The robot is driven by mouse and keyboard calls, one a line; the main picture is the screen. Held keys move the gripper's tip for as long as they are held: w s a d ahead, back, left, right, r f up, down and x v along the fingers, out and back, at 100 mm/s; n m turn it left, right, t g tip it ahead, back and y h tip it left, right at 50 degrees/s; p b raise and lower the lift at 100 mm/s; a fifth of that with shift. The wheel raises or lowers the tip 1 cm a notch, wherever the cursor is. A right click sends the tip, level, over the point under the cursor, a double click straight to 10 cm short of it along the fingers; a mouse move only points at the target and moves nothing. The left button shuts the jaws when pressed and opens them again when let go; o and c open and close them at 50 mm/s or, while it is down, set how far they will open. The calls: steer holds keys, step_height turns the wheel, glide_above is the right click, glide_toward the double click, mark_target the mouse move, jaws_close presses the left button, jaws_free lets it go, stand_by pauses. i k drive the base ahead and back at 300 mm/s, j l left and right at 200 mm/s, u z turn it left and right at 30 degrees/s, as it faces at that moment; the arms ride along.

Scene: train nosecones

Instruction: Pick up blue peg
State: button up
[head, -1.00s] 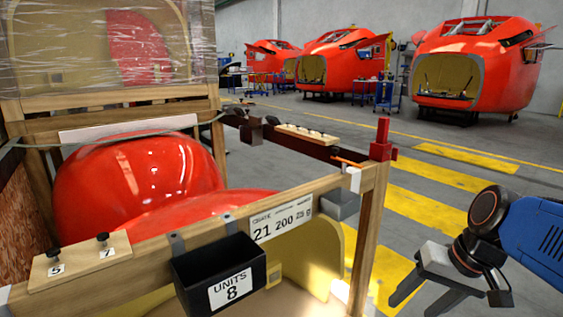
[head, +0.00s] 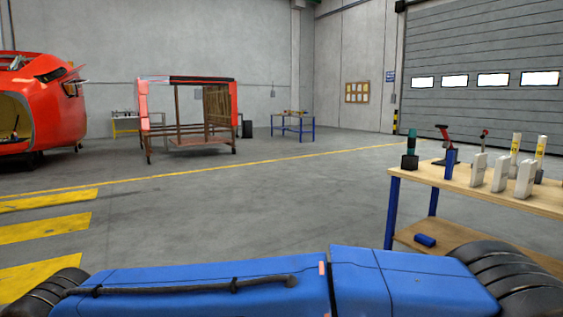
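A short blue cylinder (head: 425,240) lies on its side on the lower shelf (head: 461,259) of a workbench at the right of the head view. A second blue piece (head: 450,163) stands upright on the bench top (head: 425,176), near its left end. I cannot tell for sure which of the two is the peg.
White blocks (head: 501,172), a dark teal-topped piece (head: 410,150) and a red-and-black tool (head: 443,138) stand on the bench top. A red-ended frame cart (head: 187,113) and a red nosecone (head: 55,110) stand farther back. The floor between is clear.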

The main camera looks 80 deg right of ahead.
mark_target(452, 154)
steer(key=z, duration=3.95)
